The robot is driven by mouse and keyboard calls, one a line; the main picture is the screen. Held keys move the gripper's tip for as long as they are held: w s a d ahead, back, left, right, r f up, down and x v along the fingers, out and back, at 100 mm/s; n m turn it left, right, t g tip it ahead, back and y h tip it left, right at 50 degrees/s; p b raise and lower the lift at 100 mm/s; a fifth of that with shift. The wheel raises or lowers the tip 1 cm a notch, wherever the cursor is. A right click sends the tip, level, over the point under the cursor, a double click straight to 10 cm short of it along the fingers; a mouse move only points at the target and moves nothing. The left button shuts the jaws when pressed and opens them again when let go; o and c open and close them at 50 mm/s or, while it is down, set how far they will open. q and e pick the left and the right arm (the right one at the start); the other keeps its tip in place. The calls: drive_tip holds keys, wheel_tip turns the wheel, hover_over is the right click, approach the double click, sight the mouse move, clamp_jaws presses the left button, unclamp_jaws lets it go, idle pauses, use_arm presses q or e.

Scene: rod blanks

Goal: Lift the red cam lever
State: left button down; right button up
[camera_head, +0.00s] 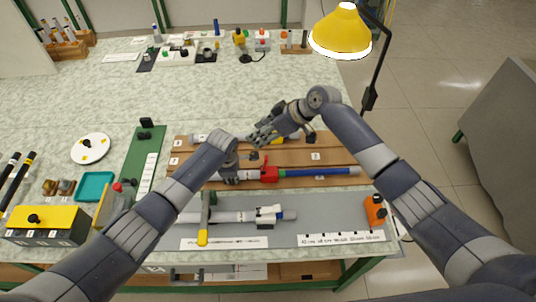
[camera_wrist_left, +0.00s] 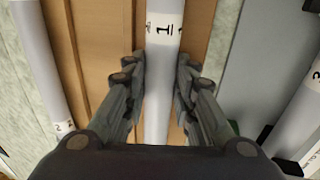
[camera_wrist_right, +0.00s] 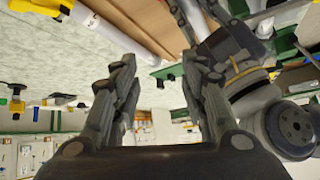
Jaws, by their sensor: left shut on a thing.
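A red lever-like piece (camera_head: 269,174) sits around a rod in the wooden tray, between its white part and its blue end. My left gripper (camera_head: 235,165) is just left of it, with its fingers on the white part of this rod. In the left wrist view the fingers are on both sides of the white rod (camera_wrist_left: 163,85), which is marked 1; the red piece is out of that view. My right gripper (camera_head: 262,135) hangs over the back of the tray, behind the red piece. In the right wrist view its fingers (camera_wrist_right: 155,70) are apart and empty.
Another rod with a yellow piece (camera_head: 277,139) lies behind in the wooden tray (camera_head: 335,155). A rod with a white clamp (camera_head: 268,214) lies on the grey plate (camera_head: 325,208) in front. A yellow lamp (camera_head: 340,32) stands at back right.

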sight(266, 157)
drive_tip(key=s+d+n+g+h, duration=0.3)
drive_tip(key=d+n+h, duration=0.1)
drive_tip(key=d+n, duration=0.15)
drive_tip(key=shift+a+x, duration=0.25)
drive_tip(key=shift+x, duration=1.8)
drive_tip(key=shift+a+x, duration=0.2)
drive_tip(key=shift+x, duration=1.8)
drive_tip(key=shift+r, duration=0.15)
clamp_jaws()
